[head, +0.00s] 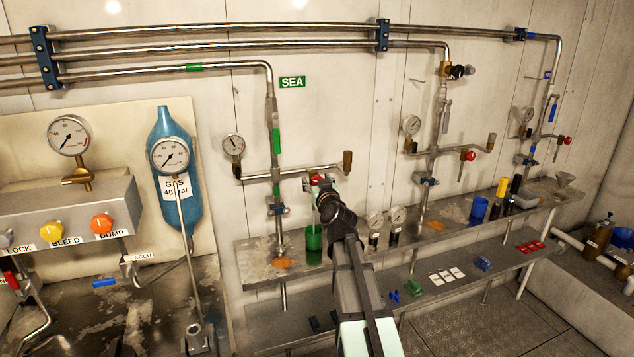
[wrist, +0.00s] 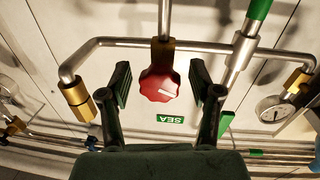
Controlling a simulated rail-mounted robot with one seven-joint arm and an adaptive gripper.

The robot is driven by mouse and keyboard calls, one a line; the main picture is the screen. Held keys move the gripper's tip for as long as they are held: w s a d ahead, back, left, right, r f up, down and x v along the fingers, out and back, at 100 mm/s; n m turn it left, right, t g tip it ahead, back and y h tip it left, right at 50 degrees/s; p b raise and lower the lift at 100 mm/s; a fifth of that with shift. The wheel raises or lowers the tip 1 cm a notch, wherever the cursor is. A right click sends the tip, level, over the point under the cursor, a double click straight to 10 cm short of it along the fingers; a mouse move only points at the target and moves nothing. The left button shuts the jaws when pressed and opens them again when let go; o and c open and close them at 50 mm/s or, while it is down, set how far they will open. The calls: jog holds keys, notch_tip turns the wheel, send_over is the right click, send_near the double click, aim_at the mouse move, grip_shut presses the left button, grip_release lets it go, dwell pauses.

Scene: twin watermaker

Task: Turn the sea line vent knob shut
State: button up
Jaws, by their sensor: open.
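My gripper (wrist: 161,92) is open, with one dark finger on each side of the knob. Gaps show between the fingers and the knob, so no contact is visible. In the head view only a bit of red knob (head: 316,178) shows at the end of my gripper (head: 322,188), and my arm hides the rest. The green SEA label (head: 292,82) is on the wall above; it appears upside down in the wrist view (wrist: 177,119).
The sea line pipe (head: 275,145) with green bands runs down left of my gripper. A gauge (head: 233,145) and a brass fitting (head: 347,160) flank the branch. A green cup (head: 314,237) and small gauges (head: 398,215) stand on the shelf below.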

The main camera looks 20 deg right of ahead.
jog(key=c, duration=1.1)
jog(key=shift+c, duration=0.2)
jog(key=shift+m+p, duration=0.55)
jog(key=shift+m, duration=0.95)
jog(key=o, duration=1.1)
jog(key=shift+o, duration=0.2)
jog(key=shift+s, duration=0.15)
